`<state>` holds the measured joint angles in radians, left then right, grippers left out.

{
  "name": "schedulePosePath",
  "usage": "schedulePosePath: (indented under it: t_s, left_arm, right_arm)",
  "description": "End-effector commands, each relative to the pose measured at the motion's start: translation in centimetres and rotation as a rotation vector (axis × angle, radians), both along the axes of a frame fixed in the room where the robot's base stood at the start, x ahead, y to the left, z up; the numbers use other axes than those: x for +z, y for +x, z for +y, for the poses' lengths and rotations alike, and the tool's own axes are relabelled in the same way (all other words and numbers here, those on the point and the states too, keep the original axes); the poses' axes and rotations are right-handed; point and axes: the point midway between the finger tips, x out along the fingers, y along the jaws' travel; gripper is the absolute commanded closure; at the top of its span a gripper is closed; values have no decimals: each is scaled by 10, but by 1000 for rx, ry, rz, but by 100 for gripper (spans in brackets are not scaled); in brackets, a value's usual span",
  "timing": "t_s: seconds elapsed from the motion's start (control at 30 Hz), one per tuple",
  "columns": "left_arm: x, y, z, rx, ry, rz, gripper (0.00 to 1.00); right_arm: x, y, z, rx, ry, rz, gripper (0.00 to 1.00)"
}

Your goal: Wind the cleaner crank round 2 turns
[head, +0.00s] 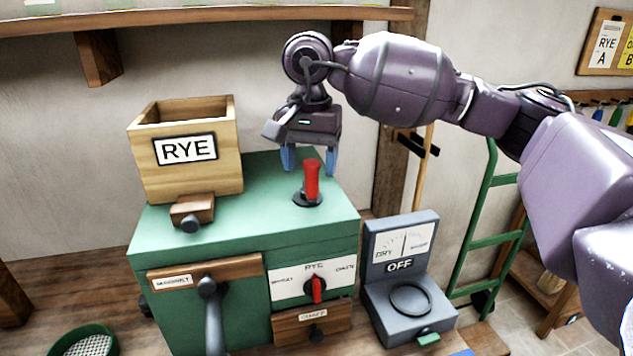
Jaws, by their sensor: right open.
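The cleaner is a green box-shaped machine (255,233) on the bench. On its top a red upright handle (312,182) rises from a dark base (307,198). My right gripper (309,170) points down at the handle, with its blue fingers apart. In the picture the upper end of the red handle shows between the fingertips; I cannot tell whether they touch it. A grey arm with a round hub (207,287) hangs on the machine's front. My left gripper is out of view.
A wooden RYE hopper (190,178) stands on the machine's left. The front has a red selector knob (317,290) and a wooden drawer (312,322). A grey meter reading OFF (401,240) stands at the right. A green sieve (85,343) is at lower left. A shelf (200,18) runs above.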

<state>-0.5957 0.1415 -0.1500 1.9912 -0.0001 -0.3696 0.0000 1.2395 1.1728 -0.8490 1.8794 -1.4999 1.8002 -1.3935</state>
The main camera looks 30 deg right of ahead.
Motion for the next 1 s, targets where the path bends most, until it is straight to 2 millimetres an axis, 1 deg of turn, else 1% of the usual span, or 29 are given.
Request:
schedulePosePath:
  t_s: [0.53, 1.0]
  left_arm:
    - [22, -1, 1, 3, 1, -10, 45]
    - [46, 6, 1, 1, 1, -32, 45]
  right_arm:
    - [44, 0, 0, 0, 0, -3, 36]
    - [81, 0, 0, 1, 1, -2, 36]
